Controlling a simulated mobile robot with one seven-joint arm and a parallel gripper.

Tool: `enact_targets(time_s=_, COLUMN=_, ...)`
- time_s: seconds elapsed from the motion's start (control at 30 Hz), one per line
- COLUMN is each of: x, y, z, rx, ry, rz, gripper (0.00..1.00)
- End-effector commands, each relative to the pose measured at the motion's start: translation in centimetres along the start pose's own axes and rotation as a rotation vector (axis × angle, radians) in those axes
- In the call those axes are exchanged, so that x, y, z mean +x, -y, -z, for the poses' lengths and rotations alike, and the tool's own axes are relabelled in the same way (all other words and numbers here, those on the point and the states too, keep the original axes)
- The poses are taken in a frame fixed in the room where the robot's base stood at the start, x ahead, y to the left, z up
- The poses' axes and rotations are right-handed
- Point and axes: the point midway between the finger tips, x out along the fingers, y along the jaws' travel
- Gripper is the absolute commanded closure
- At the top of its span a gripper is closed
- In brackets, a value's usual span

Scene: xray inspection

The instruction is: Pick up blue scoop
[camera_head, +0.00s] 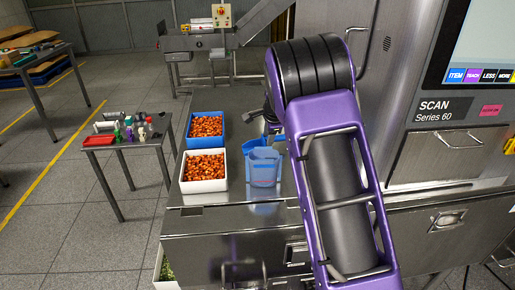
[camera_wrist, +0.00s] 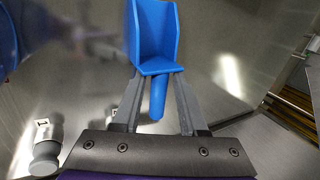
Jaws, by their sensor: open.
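The blue scoop (camera_wrist: 153,38) shows in the wrist view, its open bowl pointing away from me and its handle (camera_wrist: 157,98) towards me. My gripper (camera_wrist: 157,82) is open, with one finger on each side of the handle. The fingers look apart from the handle, and I cannot tell how far down they reach. In the head view, blue shapes (camera_head: 264,167) stand on the metal table beside my arm. I cannot tell for sure which of them is the scoop. My arm hides most of the gripper there.
A blue bin (camera_head: 190,138) and a white bin (camera_head: 203,184) of orange pieces stand left of the blue shapes on the metal table (camera_head: 240,102). The scanner cabinet (camera_head: 433,153) rises at the right. A small side table (camera_head: 103,141) with several items stands at the left.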

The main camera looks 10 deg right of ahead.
Motion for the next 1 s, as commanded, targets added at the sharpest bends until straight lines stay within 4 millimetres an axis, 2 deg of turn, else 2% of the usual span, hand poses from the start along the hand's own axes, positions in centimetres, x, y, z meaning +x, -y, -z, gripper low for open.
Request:
enact_targets(time_s=0.03, x=0.8, y=-0.1, z=0.1, rx=0.001, ry=-0.001, rz=-0.002, gripper=0.58)
enact_targets(time_s=0.13, x=1.6, y=0.0, z=0.2, rx=0.001, ry=-0.001, rz=-0.001, gripper=0.58)
enact_targets(time_s=0.4, x=1.8, y=0.0, z=0.1, rx=0.001, ry=-0.001, rz=0.001, gripper=0.60)
enact_targets(time_s=0.63, x=1.8, y=0.0, z=0.1, rx=0.001, ry=-0.001, rz=0.001, gripper=1.00)
enact_targets(time_s=1.0, x=1.8, y=0.0, z=0.1, rx=0.001, ry=-0.001, rz=0.001, gripper=1.00)
